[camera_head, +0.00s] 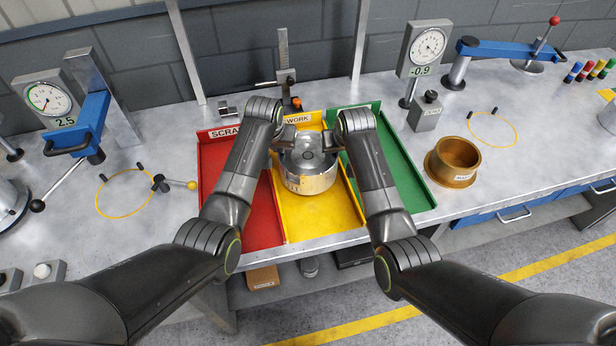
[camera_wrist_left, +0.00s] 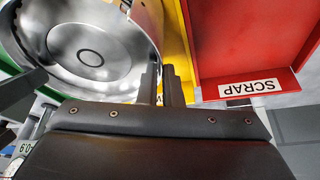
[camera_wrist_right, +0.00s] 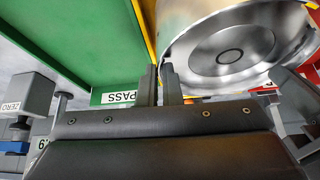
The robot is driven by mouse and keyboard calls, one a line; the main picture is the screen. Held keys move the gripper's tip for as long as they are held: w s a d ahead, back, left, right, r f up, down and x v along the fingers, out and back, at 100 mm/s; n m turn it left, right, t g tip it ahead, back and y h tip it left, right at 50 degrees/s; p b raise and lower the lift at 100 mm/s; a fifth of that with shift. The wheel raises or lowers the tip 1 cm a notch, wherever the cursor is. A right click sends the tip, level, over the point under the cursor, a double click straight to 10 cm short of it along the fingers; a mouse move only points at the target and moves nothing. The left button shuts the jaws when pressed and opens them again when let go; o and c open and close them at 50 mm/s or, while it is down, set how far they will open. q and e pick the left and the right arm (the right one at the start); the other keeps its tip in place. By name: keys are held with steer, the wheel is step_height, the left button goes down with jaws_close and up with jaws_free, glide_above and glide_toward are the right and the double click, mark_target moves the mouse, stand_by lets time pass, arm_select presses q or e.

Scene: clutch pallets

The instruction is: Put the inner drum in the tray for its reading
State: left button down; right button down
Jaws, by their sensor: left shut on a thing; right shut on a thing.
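The inner drum (camera_head: 310,182), a shiny silver cup with a recessed face, is upright in the yellow REWORK tray's (camera_head: 322,217) area. I cannot tell whether it touches the tray floor. My left gripper (camera_head: 283,143) is shut on its left rim, and my right gripper (camera_head: 333,142) is shut on its right rim. The drum's open face also shows in the left wrist view (camera_wrist_left: 85,50) and the right wrist view (camera_wrist_right: 232,48), beside each pair of fingers.
A red SCRAP tray (camera_head: 260,226) lies left and a green PASS tray (camera_head: 404,185) right. A dial gauge at left (camera_head: 50,100) shows 2.5; another at right (camera_head: 428,45) shows -0.9. A brass ring (camera_head: 452,165) stands right of the green tray. Yellow circles mark bare bench.

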arm_select(q)
steer(key=shift+w+f+b, duration=0.1)
steer(key=shift+f+b, duration=0.6)
steer(key=shift+b, duration=0.05)
arm_select(e)
steer(key=shift+w+f, duration=0.2)
steer(key=shift+f, duration=0.4)
arm_select(q)
steer(key=c, duration=1.8)
jaws_free()
arm_select(e)
steer(key=c, duration=1.8)
jaws_free()
steer(key=shift+s+f, duration=0.1)
steer(key=shift+s, duration=0.1)
arm_select(q)
steer(key=shift+o, duration=1)
steer(key=shift+s, duration=0.3)
arm_select(e)
steer(key=shift+o, duration=1)
steer(key=shift+s, duration=0.15)
arm_select(q)
steer(key=shift+s+r, duration=0.1)
steer(key=shift+r, duration=0.05)
arm_select(e)
steer(key=shift+s+r, duration=0.1)
steer(key=shift+r, duration=0.1)
steer(key=shift+f, duration=0.15)
